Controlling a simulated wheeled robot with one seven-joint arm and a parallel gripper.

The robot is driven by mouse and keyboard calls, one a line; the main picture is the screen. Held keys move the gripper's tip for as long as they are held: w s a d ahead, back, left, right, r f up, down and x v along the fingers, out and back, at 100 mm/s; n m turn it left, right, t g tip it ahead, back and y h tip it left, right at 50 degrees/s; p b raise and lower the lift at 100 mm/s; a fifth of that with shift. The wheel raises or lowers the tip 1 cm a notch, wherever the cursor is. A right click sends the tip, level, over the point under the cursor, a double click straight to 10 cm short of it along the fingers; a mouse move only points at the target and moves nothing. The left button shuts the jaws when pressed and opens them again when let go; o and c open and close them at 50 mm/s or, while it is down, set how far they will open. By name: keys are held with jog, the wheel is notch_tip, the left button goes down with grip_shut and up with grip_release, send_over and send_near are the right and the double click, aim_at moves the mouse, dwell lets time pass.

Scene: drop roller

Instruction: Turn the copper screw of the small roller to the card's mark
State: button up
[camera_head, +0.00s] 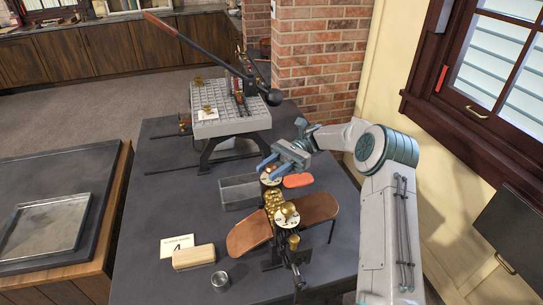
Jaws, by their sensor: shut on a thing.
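The small roller, with its ribbed brass rollers (272,200), stands on the dark bench between two copper-brown side plates. It has two pale dials with screws, a near dial (287,219) with a brassy knob and a far dial (267,181). My gripper (270,170) is at the far dial, pointing down, with its blue fingers shut on the far screw. The fingers hide most of that screw, and its exact colour and pointer are too small to read. The card (177,244) lies at the front left and shows a large mark that looks like a 4.
A grey metal bin (238,190) is left of the rollers, and a red-orange pad (298,181) is right of my gripper. A wooden block (193,257) and a small metal cup (220,279) are in front. A long-levered press (232,122) stands behind.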

jog(key=shift+n+g+h+p, duration=0.6)
jog(key=shift+h+p, duration=0.1)
jog(key=shift+p, duration=0.6)
jog(key=o, duration=0.9)
jog(key=shift+o, duration=0.2)
jog(key=shift+w+r+p, duration=0.1)
jog(key=shift+p, duration=0.3)
